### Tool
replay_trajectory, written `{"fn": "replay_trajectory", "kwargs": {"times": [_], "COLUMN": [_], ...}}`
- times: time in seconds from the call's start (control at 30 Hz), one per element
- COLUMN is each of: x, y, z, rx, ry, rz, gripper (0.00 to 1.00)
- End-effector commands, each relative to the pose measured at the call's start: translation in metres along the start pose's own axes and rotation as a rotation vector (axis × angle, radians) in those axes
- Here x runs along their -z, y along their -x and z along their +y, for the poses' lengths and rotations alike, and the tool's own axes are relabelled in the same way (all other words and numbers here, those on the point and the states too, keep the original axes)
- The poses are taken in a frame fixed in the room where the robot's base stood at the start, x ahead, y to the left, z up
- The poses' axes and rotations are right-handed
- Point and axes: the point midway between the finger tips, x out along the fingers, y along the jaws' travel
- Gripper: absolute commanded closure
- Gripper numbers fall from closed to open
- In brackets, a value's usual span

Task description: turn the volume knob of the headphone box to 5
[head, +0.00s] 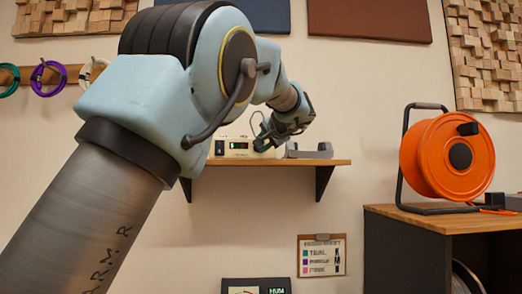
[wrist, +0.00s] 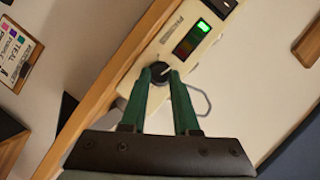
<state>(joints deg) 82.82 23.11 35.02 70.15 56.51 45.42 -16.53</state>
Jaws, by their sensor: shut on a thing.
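The headphone box (head: 240,147) is a cream box with a small green display, on a wooden wall shelf (head: 300,162). In the wrist view the box (wrist: 185,42) lies tilted across the picture, with a lit green window and a coloured strip. Its volume knob (wrist: 160,69) is dark and round with a pale pointer mark. My gripper (wrist: 162,74) has its two green fingers shut around the knob. In the head view my gripper (head: 265,143) reaches the right part of the box. The scale numbers around the knob are too small to read.
A grey object (head: 310,151) lies on the shelf right of the box. A thin cable loop (wrist: 203,102) shows beside my fingers. An orange cable reel (head: 447,157) stands on a cabinet at right. A clipboard (head: 321,256) hangs below the shelf.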

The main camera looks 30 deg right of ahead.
Motion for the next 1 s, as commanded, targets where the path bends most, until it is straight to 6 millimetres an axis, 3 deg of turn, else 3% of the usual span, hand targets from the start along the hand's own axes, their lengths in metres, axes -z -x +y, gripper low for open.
{"fn": "replay_trajectory", "kwargs": {"times": [1.0], "x": [-0.0057], "y": [-0.0027], "z": [0.0135], "rx": [0.367], "ry": [-0.872], "rz": [-0.029], "gripper": [1.0]}}
